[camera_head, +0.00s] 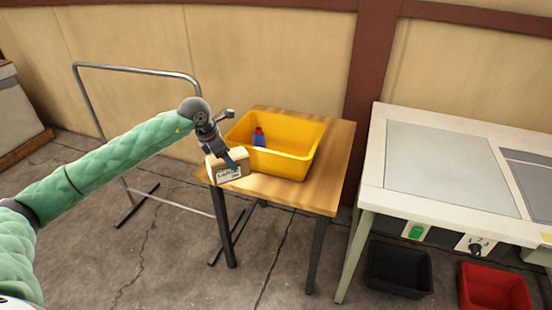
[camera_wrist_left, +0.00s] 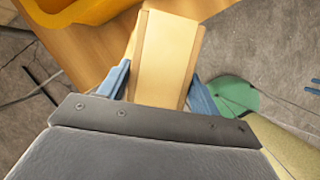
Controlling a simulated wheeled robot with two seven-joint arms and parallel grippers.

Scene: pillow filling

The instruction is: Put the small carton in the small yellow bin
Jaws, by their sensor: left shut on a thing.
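The small carton (camera_head: 228,170) is a pale tan box with a label on its front, at the left front corner of the wooden table. My left gripper (camera_head: 231,162) is shut on it, with its fingers on either side. In the left wrist view the carton (camera_wrist_left: 165,58) sits between the two blue fingers of the gripper (camera_wrist_left: 158,88). I cannot tell whether the carton touches the table. My right gripper is not in view.
The wooden table (camera_head: 320,195) has bare room in front of and right of the bin. A metal rail frame (camera_head: 140,70) stands behind my left arm. A workbench (camera_head: 430,150) stands at the right, with a black bin (camera_head: 400,268) and a red bin (camera_head: 495,290) below it.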

